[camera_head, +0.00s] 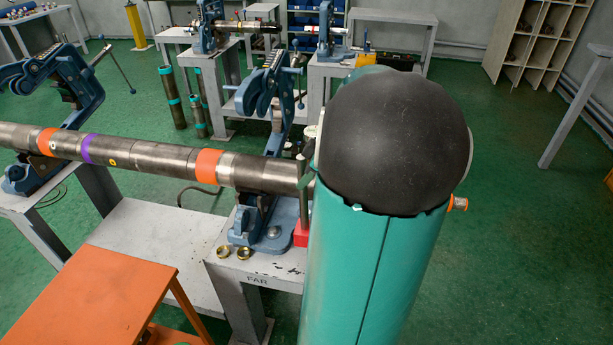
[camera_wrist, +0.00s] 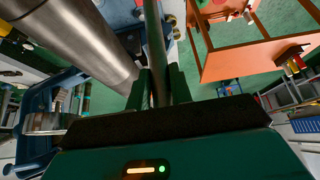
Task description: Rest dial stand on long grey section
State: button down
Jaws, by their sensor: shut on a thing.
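A long grey metal pipe (camera_head: 145,158) with orange and purple bands runs across the left of the head view, lying in blue vises. It also shows large in the wrist view (camera_wrist: 75,40). A dark upright rod, which looks like the dial stand (camera_head: 304,195), has a red base (camera_head: 300,236) beside the pipe's right end. In the head view my arm hides most of the gripper.
The blue vise (camera_head: 262,225) stands on a grey bench (camera_head: 235,275) marked FAR, with two brass rings (camera_head: 233,253) near it. Another blue vise (camera_head: 60,85) is at left. An orange table (camera_head: 90,285) fills the front left. Green floor (camera_head: 510,260) is clear at right.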

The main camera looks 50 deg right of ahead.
aim_at(301, 199)
jog(key=shift+w, duration=0.6)
jog(key=f, duration=0.4)
jog(key=shift+s+d+f, duration=0.1)
jog(key=shift+s+f, duration=0.2)
jog(key=shift+w+f, duration=0.1)
jog(key=shift+f, duration=1.65)
jog(key=shift+w+a, duration=0.2)
jog(key=shift+w, duration=0.15)
jog(key=shift+f, duration=0.15)
